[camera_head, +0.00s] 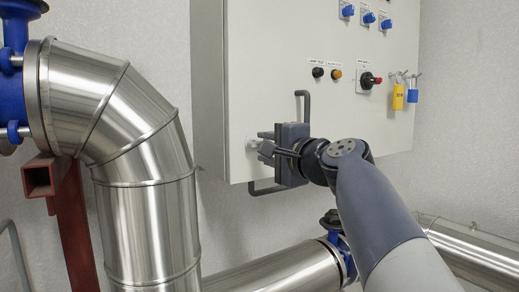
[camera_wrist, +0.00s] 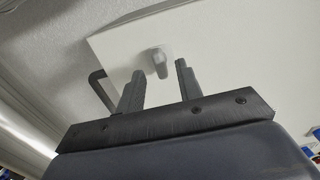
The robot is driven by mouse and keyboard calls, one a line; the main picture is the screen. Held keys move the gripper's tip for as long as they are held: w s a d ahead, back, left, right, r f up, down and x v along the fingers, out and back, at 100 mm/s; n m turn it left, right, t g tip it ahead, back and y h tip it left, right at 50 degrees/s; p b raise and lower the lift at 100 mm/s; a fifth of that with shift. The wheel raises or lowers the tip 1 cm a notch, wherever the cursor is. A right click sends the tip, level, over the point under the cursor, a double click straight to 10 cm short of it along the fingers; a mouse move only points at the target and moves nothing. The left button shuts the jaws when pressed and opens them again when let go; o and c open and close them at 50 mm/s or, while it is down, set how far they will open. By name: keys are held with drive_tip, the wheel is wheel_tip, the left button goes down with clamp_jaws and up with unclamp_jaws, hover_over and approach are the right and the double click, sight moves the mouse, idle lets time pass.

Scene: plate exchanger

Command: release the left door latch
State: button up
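The left door latch is a small light-grey knob or lever (camera_head: 252,144) at the left edge of the pale cabinet door (camera_head: 262,60). In the wrist view the latch (camera_wrist: 159,62) shows between and slightly beyond my fingertips. My gripper (camera_head: 266,143) points at the latch from the right and front. In the wrist view its two dark fingers (camera_wrist: 160,75) stand apart with a gap between them and nothing held. I cannot tell whether a finger touches the latch. The fingers partly hide the latch in the head view.
Dark bars (camera_head: 306,98) show beside my gripper; I cannot tell what they belong to. A large metal pipe (camera_head: 150,215) stands left of the cabinet.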

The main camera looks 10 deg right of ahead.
drive_tip(key=b+v, duration=0.1)
drive_tip(key=v, duration=0.7)
drive_tip(key=shift+s, duration=0.1)
drive_tip(key=p+x, duration=0.2)
drive_tip(key=x, duration=0.8)
drive_tip(key=shift+w, duration=0.4)
drive_tip(key=shift+s+a, duration=0.1)
